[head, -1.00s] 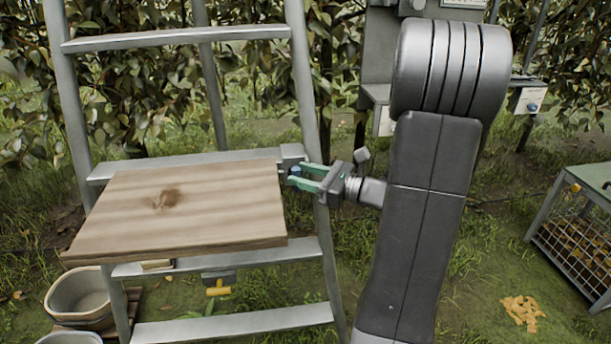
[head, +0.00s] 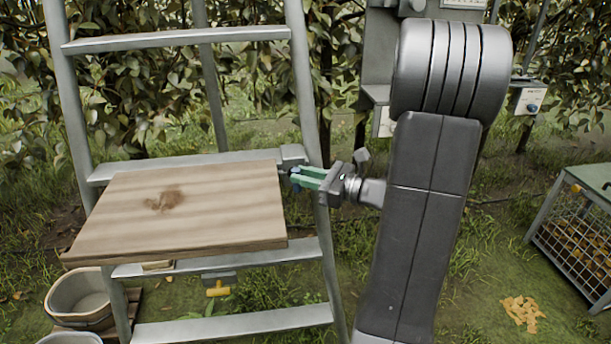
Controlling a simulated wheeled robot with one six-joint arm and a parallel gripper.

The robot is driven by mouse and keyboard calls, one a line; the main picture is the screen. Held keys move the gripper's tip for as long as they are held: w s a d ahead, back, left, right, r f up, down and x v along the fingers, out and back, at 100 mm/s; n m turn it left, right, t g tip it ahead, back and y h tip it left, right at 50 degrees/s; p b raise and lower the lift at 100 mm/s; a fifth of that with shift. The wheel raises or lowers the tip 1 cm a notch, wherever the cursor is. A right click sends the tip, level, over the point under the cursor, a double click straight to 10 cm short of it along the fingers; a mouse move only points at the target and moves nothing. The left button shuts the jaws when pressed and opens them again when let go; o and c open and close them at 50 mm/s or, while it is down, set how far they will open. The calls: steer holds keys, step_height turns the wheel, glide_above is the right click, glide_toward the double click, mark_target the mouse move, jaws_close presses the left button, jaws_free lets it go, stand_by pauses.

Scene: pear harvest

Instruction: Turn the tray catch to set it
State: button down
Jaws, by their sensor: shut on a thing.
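The wooden tray (head: 225,210) lies flat across the steps of the metal ladder. The tray catch (head: 296,171), a small dark-blue knob, sits by a grey bracket (head: 292,154) at the tray's back right corner. My gripper (head: 300,176) has green fingers and comes in from the right. Its fingers are shut on the catch at their tips and hide most of it. The catch's exact angle is too small to tell.
The ladder's right rail (head: 309,110) stands close by my gripper. A yellow-handled part (head: 218,289) hangs below the tray. Buckets (head: 78,297) stand at lower left. A wire-sided crate (head: 575,240) is at the right. Grass between is mostly open.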

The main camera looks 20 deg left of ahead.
steer(key=shift+s+r+p, duration=0.1)
steer(key=shift+p, duration=0.25)
steer(key=shift+s+a+r+n+h+p, duration=0.1)
steer(key=shift+a+r+n+h+p, duration=0.15)
steer(key=shift+n+h+p, duration=0.6)
steer(key=n+t+h+p, duration=0.1)
steer(key=h+p, duration=0.2)
steer(key=p, duration=0.4)
steer(key=s+a+n+t+h+p, duration=0.1)
steer(key=n+h+p, duration=0.1)
steer(key=h+p, duration=0.2)
steer(key=a+n+t+h+p, duration=0.1)
steer(key=h+p, duration=0.3)
steer(key=p, duration=0.5)
steer(key=shift+s+a+f+n+t+p, duration=0.15)
steer(key=shift+s+a+n+t+p, duration=0.1)
steer(key=shift+s+t+p, duration=0.25)
steer(key=shift+w+f+t+h+p, duration=0.15)
steer(key=shift+f+t+h+p, duration=0.05)
steer(key=shift+t+h+p, duration=0.15)
steer(key=c, duration=1.3)
jaws_free()
